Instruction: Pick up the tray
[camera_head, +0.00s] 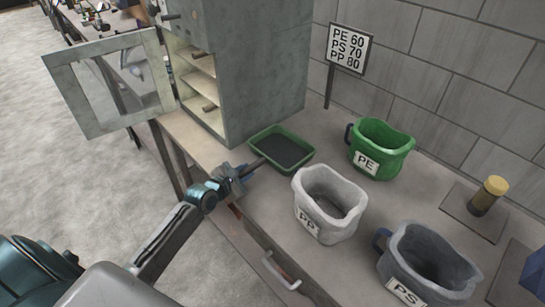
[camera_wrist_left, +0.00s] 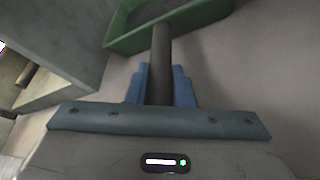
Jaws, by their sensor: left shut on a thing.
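The green tray (camera_head: 282,149) with a dark inside lies on the table beside the cabinet. Its dark handle (camera_head: 252,166) points toward my left gripper (camera_head: 234,180). My left gripper is shut on that handle. In the left wrist view the handle (camera_wrist_left: 161,62) runs between the two blue fingers (camera_wrist_left: 160,88) to the green wall of the tray (camera_wrist_left: 122,28). My right gripper does not show in either view.
A grey-green cabinet (camera_head: 255,70) with an open door (camera_head: 112,82) stands behind the tray. Buckets marked PE (camera_head: 381,150), PP (camera_head: 328,205) and PS (camera_head: 425,268) stand right of it. A sign (camera_head: 348,49) and a yellow-capped weight (camera_head: 489,194) stand farther right.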

